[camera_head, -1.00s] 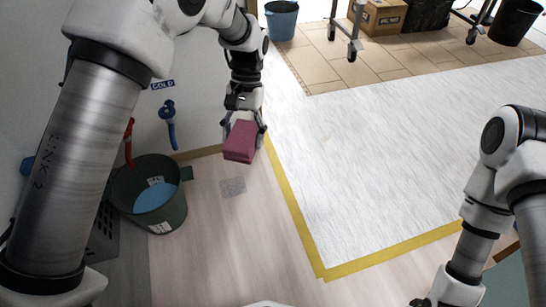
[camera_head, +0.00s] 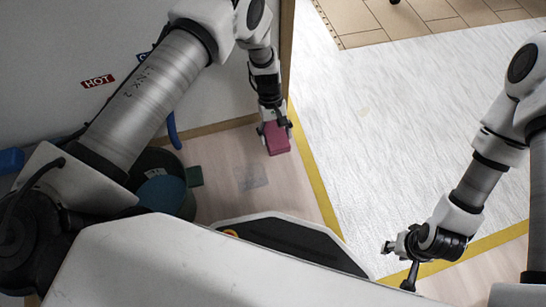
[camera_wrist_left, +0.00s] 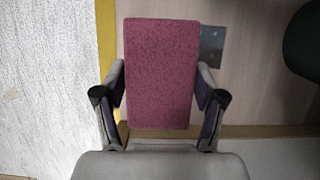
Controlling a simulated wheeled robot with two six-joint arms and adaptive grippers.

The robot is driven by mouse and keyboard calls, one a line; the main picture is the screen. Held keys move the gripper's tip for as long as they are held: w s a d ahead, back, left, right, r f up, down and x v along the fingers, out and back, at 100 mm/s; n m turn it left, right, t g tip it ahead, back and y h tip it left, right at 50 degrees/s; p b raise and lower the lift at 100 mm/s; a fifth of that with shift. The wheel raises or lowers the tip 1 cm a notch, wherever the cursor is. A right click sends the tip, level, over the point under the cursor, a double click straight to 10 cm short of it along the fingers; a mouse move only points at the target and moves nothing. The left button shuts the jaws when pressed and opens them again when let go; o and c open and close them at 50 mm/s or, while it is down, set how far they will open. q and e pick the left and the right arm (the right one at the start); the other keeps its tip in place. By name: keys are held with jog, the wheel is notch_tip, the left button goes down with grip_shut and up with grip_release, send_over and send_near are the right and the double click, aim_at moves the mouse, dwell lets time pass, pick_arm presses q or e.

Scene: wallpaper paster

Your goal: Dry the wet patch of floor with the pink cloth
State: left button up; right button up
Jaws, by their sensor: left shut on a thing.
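The pink cloth (camera_head: 278,139) is a folded block held in my left gripper (camera_head: 274,128). In the left wrist view the cloth (camera_wrist_left: 161,72) sits between the two fingers of the left gripper (camera_wrist_left: 160,108), which are shut on it. The wet patch (camera_head: 251,177) is a small greyish glossy area on the wood floor, just left of and nearer than the cloth. It also shows in the left wrist view (camera_wrist_left: 211,46), partly behind the cloth. The cloth appears above the floor, not over the patch's middle. My right gripper (camera_head: 397,262) is at the lower right with fingers spread, empty.
A dark green bucket (camera_head: 186,205) with blue contents stands left of the patch, partly hidden by my arm. Yellow tape (camera_head: 318,180) edges the white sheet (camera_head: 420,120) on the right. A wall with a HOT label (camera_head: 97,81) is behind my left arm.

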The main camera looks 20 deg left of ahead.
pick_arm(q)
jog(key=s+f+n, duration=0.2)
jog(key=s+f, duration=0.1)
jog(key=f, duration=0.5)
jog(key=shift+f+h+b, duration=0.2)
jog(key=shift+h+b, duration=0.1)
jog(key=shift+b, duration=0.1)
pick_arm(e)
jog(key=shift+f, duration=0.85)
pick_arm(q)
jog(key=shift+d, duration=0.15)
notch_tip(320, 180, down, 7)
jog(key=b, duration=0.5)
jog(key=shift+r, duration=0.2)
pick_arm(e)
notch_tip(320, 180, down, 5)
jog(key=shift+w+f, duration=0.1)
jog(key=shift+w, duration=0.05)
pick_arm(q)
jog(key=shift+r, duration=0.1)
